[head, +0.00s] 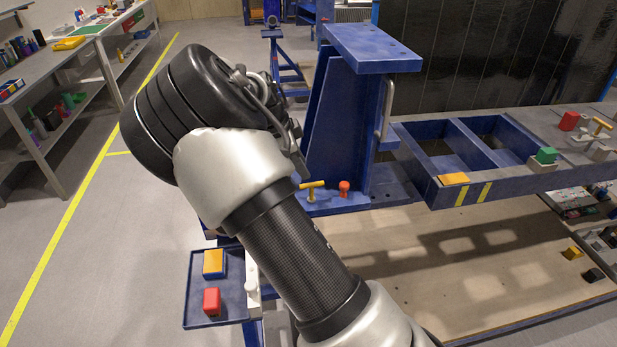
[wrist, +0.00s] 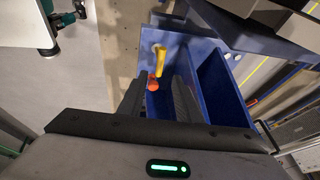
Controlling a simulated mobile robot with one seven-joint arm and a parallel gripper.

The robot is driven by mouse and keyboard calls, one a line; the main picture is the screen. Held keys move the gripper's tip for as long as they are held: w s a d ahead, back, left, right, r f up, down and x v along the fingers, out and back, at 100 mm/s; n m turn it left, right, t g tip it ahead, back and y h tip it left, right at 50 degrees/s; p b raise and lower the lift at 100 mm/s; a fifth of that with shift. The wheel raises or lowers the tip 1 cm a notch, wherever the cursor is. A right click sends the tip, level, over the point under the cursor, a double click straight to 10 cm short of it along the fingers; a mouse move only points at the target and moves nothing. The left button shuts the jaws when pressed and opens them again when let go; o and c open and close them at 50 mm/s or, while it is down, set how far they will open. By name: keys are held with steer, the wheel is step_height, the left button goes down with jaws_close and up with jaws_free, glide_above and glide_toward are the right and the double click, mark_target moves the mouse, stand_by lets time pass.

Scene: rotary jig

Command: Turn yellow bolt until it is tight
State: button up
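The yellow bolt (head: 312,187) has a T-shaped handle and stands at the foot of the blue upright fixture in the head view. It also shows in the wrist view (wrist: 160,60), beyond the fingertips. An orange-red bolt (head: 344,188) stands just right of it; in the wrist view this red bolt (wrist: 153,84) is nearer, in line with the finger gap. My gripper (wrist: 157,94) has its two dark fingers apart, with nothing visibly held. It does not touch the yellow bolt. In the head view my arm hides the gripper.
The blue fixture (head: 335,125) rises behind the bolts, with a grey handle (head: 386,108) on its right side. A blue tray (head: 200,318) with a yellow block (head: 213,262) and a red block (head: 212,301) is lower left. A blue frame with open bays (head: 430,130) extends right.

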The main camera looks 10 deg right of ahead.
steer(key=v, duration=0.6)
steer(key=shift+r, duration=0.2)
steer(key=shift+s, duration=0.1)
steer(key=s+d+r+n+t+y, duration=0.1)
steer(key=s+r+n, duration=0.3)
steer(key=s, duration=0.7)
steer(key=s+d+r+n+t+y, duration=0.1)
steer(key=s+d+r+n+y, duration=0.1)
steer(key=s+n, duration=0.5)
steer(key=s+d+r+n+t+y, duration=0.1)
steer(key=s+r+n, duration=0.4)
steer(key=s, duration=1)
steer(key=shift+d+r+n+p, duration=0.3)
steer(key=shift+d+r+n, duration=0.1)
steer(key=shift+d+n, duration=0.4)
steer(key=shift+s, duration=0.15)
